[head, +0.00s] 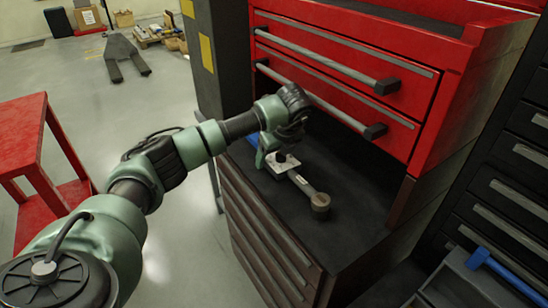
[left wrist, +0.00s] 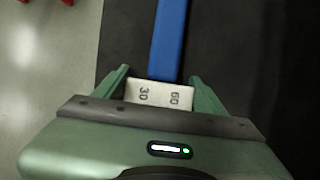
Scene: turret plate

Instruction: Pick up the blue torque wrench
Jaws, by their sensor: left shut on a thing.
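The blue torque wrench lies along the dark top of the lower cabinet. In the head view its white scale section (head: 284,164), grey shaft and round brownish head (head: 320,203) show, with a little of its blue handle (head: 252,138) behind my gripper. My left gripper (head: 270,155) points down over the wrench at its white section. In the left wrist view my left gripper (left wrist: 160,92) has its green fingers on either side of the white section (left wrist: 160,94), marked 30 and 60, shut on it. The blue handle (left wrist: 168,40) runs away beyond the fingers. My right gripper is not in view.
A red drawer cabinet (head: 430,105) with grey bar handles stands over the back of the dark worktop (head: 260,185). A grey tray (head: 455,275) with a blue bar (head: 505,272) is at the lower right. A red cart (head: 20,130) stands left; grey floor lies between.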

